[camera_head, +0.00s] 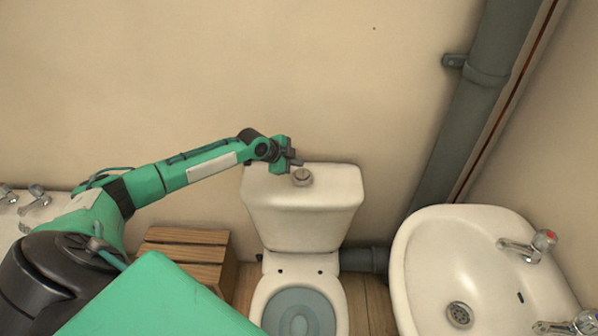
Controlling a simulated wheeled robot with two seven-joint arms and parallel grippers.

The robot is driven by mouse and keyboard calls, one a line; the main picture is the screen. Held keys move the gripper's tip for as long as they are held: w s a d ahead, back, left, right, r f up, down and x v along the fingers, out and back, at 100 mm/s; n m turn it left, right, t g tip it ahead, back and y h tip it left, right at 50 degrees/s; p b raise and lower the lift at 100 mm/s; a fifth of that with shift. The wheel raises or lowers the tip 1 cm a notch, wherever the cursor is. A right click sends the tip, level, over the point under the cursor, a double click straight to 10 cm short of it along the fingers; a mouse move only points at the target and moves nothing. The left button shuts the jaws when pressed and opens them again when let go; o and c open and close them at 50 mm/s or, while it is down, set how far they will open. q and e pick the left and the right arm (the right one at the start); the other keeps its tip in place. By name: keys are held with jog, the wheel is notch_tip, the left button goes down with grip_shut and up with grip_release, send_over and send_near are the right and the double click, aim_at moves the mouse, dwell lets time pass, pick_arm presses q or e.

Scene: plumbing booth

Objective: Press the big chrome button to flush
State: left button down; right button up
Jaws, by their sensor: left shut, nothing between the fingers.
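The chrome button (302,177) is a round raised knob on the lid of the white toilet cistern (300,222), in the middle of the head view. My left gripper (297,160) is shut and empty, just above and behind the button, at the back edge of the lid. A small gap seems to part the fingertips from the button, but I cannot tell whether they touch. The toilet bowl (341,300) below holds water. My right gripper is not in view.
A white washbasin (425,250) with two taps stands at the right. A thick grey pipe (460,125) runs up the wall behind it. A slatted wooden crate (185,237) stands left of the toilet. Another white fixture with taps (38,195) is at the far left.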

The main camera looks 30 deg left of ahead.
aim_at(296, 175)
pick_arm(q)
notch_tip(296, 175, up, 3)
jog(key=shift+r+p, duration=0.15)
jog(key=shift+p, duration=0.75)
